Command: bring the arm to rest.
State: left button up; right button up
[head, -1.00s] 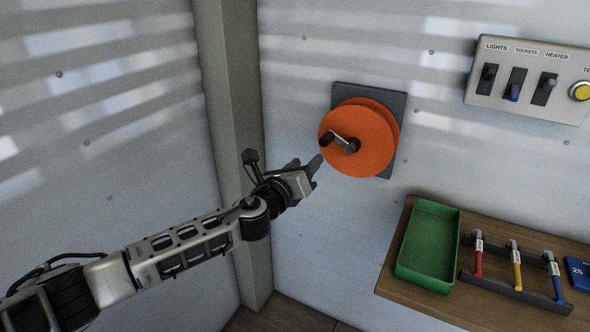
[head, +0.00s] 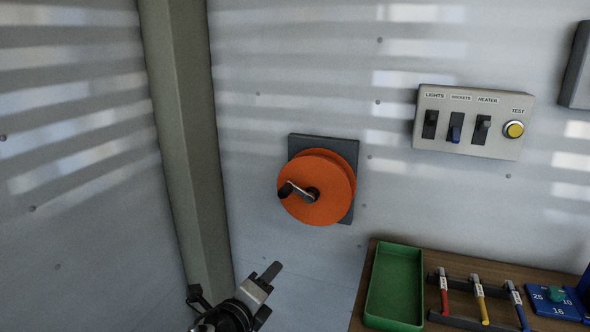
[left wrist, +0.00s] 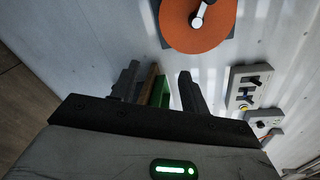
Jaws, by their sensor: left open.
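My left gripper (head: 271,274) is at the bottom of the head view, below and left of an orange handwheel (head: 330,208). It is clear of the wheel and its crank. In the left wrist view its two dark fingers (left wrist: 157,83) stand apart with nothing held between them. The handwheel is mounted on a dark square plate (head: 350,150) on the wall, with its crank handle (head: 287,190) toward the left. The wheel also shows at the top of the left wrist view (left wrist: 190,38). Most of my left arm is out of the head view. My right gripper is not seen.
A switch panel (head: 425,142) is on the wall at right. A green tray (head: 372,300), a rack of coloured-handled tools (head: 480,300) and a blue numbered block (head: 545,297) are on a wooden shelf (head: 372,262) at lower right. A wall post (head: 185,150) stands at left.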

pick_arm(q)
jog(key=s+a+f+n+g+y, duration=0.1)
jog(key=s+a+f+n+g, duration=0.1)
jog(key=s+f+n, duration=0.7)
jog(key=s+a+f+n+g+y, duration=0.2)
jog(key=s+a+f+n, duration=0.3)
jog(key=s+f+n, duration=0.4)
jog(key=s+n+g, duration=0.1)
jog(key=s+n, duration=0.6)
jog(key=s, duration=0.1)
jog(key=shift+s+a+f, duration=0.25)
jog(key=shift+f, duration=0.15)
